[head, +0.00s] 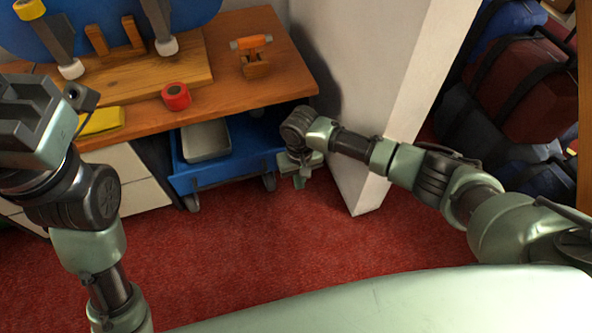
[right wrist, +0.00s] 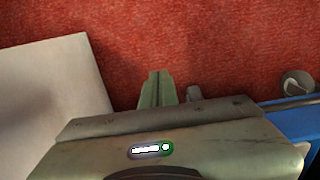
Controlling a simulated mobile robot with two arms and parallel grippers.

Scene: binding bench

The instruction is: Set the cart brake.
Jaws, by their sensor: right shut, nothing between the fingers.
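A blue cart (head: 225,178) stands under the bench, with casters at its lower edge; one caster (head: 192,202) is at its left and another (head: 269,181) near its right end. My right gripper (head: 300,181) is shut and empty, pointing down just right of the cart's right end. In the right wrist view its closed fingers (right wrist: 158,90) are over the red carpet, with the cart's blue edge (right wrist: 292,120) and a caster (right wrist: 298,83) at the right. I cannot make out the brake clearly. My left gripper (head: 40,115) is raised at the left; its fingertips do not show clearly.
A white wall end (head: 376,120) stands close to the right of my right gripper. The wooden bench (head: 225,97) overhangs the cart, which carries a grey tray (head: 206,140). Bags (head: 520,90) are piled at the far right. Red carpet (head: 240,245) is clear in front.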

